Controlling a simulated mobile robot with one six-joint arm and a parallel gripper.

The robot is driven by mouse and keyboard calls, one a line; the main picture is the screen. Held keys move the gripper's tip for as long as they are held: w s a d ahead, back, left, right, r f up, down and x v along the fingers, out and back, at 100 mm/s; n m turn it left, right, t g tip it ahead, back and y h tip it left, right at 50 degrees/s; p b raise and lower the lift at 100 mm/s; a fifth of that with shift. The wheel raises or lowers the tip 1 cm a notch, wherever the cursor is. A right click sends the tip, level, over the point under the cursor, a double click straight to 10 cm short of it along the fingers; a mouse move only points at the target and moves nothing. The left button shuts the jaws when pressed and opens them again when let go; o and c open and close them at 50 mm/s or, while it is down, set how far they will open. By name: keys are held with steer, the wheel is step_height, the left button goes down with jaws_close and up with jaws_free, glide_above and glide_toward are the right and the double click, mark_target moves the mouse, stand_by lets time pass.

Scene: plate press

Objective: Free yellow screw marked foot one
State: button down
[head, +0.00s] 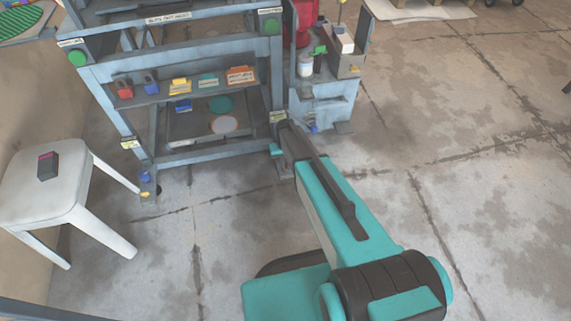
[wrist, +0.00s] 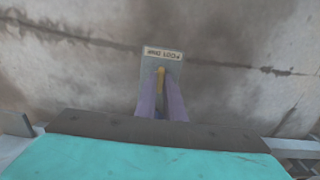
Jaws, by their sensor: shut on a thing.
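The yellow screw (wrist: 160,77) shows in the wrist view, upright in the picture, just below a pale label reading FOOT ONE upside down (wrist: 163,53) on a grey plate. My gripper (wrist: 160,88) has its two purple fingers on either side of the screw and is shut on it. In the head view my gripper (head: 279,136) is at the lower right front corner post of the grey press frame (head: 200,151). The screw is hidden there behind my arm and gripper. A small pale label (head: 278,116) shows on that post.
A white stool (head: 75,205) with a dark box (head: 47,166) stands at the left. The frame's shelf (head: 150,97) holds several coloured blocks. A grey cart (head: 325,98) with bottles stands right of the frame. Open concrete floor lies in front and to the right.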

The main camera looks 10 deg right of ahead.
stand_by(0.3)
steer(key=c, duration=1.9)
jaws_free()
steer(key=shift+o, duration=0.2)
steer(key=shift+r, duration=0.15)
step_height(320, 180, up, 14)
steer(key=p, duration=0.2)
steer(key=shift+f, duration=0.2)
steer(key=shift+p, duration=0.3)
